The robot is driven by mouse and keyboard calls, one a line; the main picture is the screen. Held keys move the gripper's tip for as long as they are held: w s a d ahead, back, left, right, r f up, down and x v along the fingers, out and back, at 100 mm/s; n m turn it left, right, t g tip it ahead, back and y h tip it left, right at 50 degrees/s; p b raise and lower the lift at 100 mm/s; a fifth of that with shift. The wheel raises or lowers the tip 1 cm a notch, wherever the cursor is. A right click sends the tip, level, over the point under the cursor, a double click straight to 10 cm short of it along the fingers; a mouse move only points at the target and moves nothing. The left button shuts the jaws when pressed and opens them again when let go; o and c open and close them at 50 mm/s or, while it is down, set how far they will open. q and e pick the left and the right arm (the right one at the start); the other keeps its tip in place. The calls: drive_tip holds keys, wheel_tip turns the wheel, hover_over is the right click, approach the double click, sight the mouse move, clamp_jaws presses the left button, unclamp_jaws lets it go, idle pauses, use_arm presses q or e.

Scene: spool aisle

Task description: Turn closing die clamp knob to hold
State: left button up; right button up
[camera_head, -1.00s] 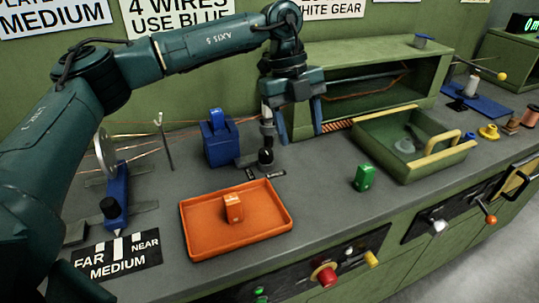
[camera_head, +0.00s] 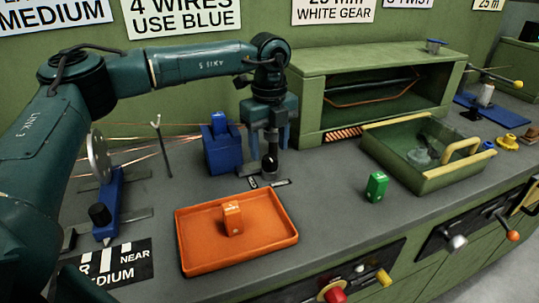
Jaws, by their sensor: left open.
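A dark rounded knob (camera_head: 270,163) on an upright post stands on the bench beside the blue die block (camera_head: 222,153). I take it for the clamp knob, though its setting is too small to read. Small dark plates with light marks (camera_head: 267,183) lie on the bench at its foot. My left gripper (camera_head: 268,146) points down over the knob. It is open, with one blue finger on each side of the post in the picture. I cannot tell whether the fingers touch it. My right gripper is not in view.
An orange tray (camera_head: 188,247) holding an orange block (camera_head: 232,218) lies in front. A green block (camera_head: 377,187) and a green tray with yellow handles (camera_head: 440,185) are at right. A green open-fronted housing (camera_head: 305,105) stands behind. Copper wires run left to a spool wheel (camera_head: 98,157).

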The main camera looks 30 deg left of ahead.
sight(270, 158)
use_arm(q)
drive_tip(key=shift+f, duration=1.6)
drive_tip(key=c, duration=1)
